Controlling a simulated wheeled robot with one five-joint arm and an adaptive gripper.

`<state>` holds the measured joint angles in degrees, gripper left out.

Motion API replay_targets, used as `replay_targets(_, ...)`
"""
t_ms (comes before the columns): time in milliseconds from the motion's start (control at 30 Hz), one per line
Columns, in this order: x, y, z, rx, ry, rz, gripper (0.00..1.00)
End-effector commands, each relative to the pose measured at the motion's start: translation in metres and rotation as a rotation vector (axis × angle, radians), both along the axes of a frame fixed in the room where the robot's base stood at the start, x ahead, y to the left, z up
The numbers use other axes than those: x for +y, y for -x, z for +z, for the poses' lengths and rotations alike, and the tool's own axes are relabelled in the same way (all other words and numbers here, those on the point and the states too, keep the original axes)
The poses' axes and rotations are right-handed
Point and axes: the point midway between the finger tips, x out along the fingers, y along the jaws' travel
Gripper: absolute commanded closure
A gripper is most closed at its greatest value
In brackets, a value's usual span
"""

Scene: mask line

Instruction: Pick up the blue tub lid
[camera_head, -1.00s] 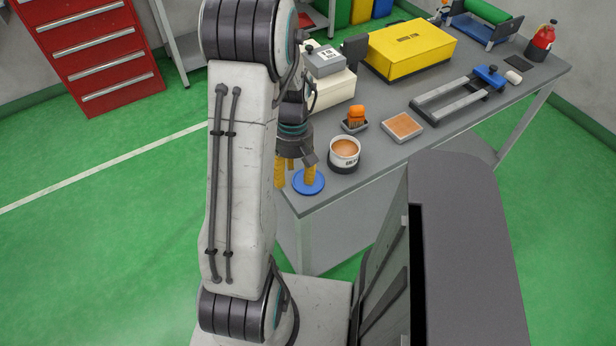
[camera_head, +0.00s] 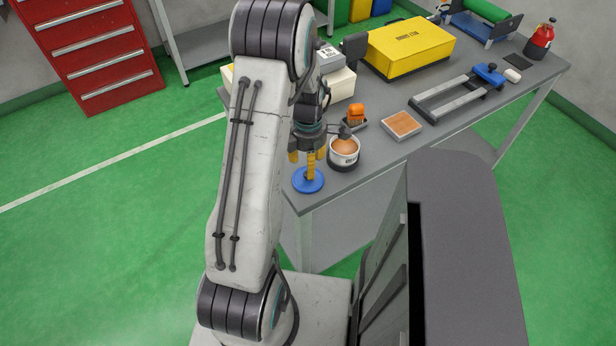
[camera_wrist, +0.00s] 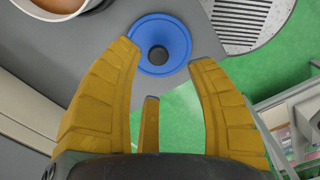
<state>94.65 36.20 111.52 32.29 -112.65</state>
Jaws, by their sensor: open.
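The blue tub lid (camera_head: 308,182) is a round disc lying on the grey workbench near its front left corner. In the wrist view the lid (camera_wrist: 170,32) shows a dark round knob at its centre. My gripper (camera_head: 304,168) is above the lid in the head view, with its yellow fingers pointing down. In the wrist view my gripper (camera_wrist: 165,55) is open, its fingers spread with nothing between them. The lid lies just beyond the fingertips, near the top of that view. An open white tub with tan contents (camera_head: 344,151) stands close behind and right of the lid.
The grey workbench (camera_head: 370,185) ends just beside the lid, with green floor beyond. An orange-handled tool (camera_head: 356,114), a tan block in a tray (camera_head: 402,125), a metal frame with a blue clamp (camera_head: 455,95) and a yellow box (camera_head: 410,48) stand farther back.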

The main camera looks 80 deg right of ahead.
Motion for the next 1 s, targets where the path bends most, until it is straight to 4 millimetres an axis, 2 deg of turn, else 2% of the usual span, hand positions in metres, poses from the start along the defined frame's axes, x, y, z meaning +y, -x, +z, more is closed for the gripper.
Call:
replay_targets(533, -0.002, 0.000, -0.050, 0.000, -0.002, -0.002, 0.48)
replay_targets(900, -0.002, 0.000, -0.054, 0.000, 0.001, -0.002, 0.46)
replay_targets(1000, -0.002, 0.000, -0.054, 0.000, 0.001, -0.002, 0.55)
